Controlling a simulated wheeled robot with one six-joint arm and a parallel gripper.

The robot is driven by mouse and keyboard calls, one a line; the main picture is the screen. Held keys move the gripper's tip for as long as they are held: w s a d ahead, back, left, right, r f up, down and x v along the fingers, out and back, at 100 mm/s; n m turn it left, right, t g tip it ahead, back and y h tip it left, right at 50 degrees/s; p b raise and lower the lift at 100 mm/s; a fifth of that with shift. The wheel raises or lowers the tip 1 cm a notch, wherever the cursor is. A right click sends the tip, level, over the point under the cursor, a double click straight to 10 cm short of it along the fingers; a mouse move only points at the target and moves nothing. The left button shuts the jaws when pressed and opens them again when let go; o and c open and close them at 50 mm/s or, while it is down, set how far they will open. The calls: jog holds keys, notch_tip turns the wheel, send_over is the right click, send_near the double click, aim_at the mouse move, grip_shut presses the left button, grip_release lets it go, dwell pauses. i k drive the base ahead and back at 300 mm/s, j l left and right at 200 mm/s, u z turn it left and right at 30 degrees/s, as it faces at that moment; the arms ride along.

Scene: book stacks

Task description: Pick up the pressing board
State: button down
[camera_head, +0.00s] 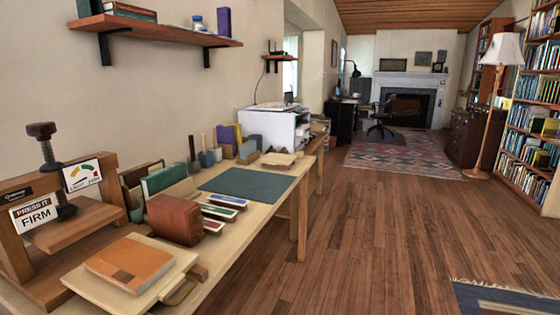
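A pale flat board (93,286) lies on the near end of the long workbench, in front of the wooden press. An orange-brown book (130,263) lies flat on it and covers most of its top. My gripper is not in view.
The wooden screw press (70,232) bears a "PRESS IT FIRM" sign. A red-brown block (175,219), small coloured books and a dark green mat (247,186) lie along the bench (232,243). A wall shelf (150,30) hangs above.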

aim_at(274, 159)
jog(key=i+l+u, duration=0.1)
jog(key=i, duration=0.5)
jog(key=i+l+u, duration=0.1)
jog(key=i+l, duration=0.3)
jog(key=i, duration=0.15)
jog(key=i+l+u, duration=0.1)
jog(key=i+l, duration=0.2)
jog(key=i, duration=0.25)
jog(key=i+l+u, duration=0.1)
jog(key=i+l, duration=0.25)
jog(key=i, duration=0.2)
jog(key=i+l, duration=0.4)
jog(key=i, duration=0.15)
jog(key=u, duration=0.05)
